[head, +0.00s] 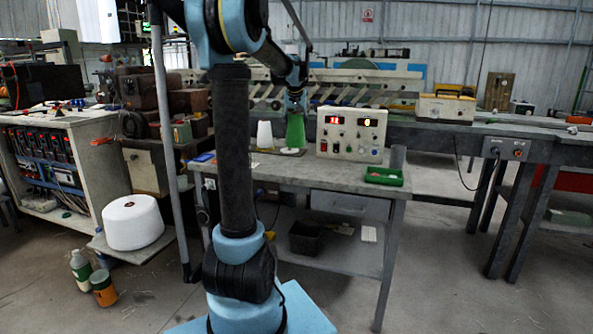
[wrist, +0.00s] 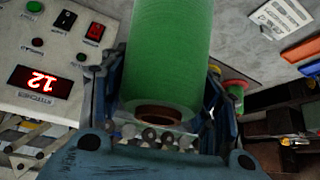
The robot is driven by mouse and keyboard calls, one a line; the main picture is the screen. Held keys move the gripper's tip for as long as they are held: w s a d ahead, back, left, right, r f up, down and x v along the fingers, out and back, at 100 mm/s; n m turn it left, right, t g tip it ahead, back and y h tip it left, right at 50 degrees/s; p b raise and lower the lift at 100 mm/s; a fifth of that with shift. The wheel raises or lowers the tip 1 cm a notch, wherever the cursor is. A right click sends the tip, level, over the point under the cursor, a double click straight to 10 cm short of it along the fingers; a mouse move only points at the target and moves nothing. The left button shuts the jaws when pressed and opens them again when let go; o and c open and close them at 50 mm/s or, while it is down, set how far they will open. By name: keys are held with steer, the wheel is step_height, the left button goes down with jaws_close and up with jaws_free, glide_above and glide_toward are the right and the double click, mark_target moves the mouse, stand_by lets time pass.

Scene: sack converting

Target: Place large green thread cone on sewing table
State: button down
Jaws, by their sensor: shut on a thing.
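The large green thread cone (head: 295,131) is at the sewing table (head: 330,178), just left of the control box. It also fills the upper middle of the wrist view (wrist: 168,55), its end with a brown core facing the camera. My gripper (head: 295,108) is above the cone in the head view. In the wrist view its fingers (wrist: 160,115) lie on both sides of the cone and are shut on it. The cone looks upright, low over or on the tabletop; I cannot tell whether its base touches.
A control box (head: 351,134) with red displays stands right of the cone, close to it. A white cone (head: 264,135) stands to the left. A green tray (head: 384,176) is at the table's right front. The table's front middle is clear. A large white spool (head: 133,222) sits far left.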

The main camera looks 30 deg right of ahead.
mark_target(298, 142)
steer(key=shift+s+d, duration=0.15)
steer(key=shift+d, duration=0.25)
steer(key=shift+d+f, duration=0.1)
steer(key=shift+f, duration=4.9)
steer(key=c, duration=0.6)
jaws_free()
steer(key=shift+s+r, duration=0.1)
steer(key=shift+r, duration=0.05)
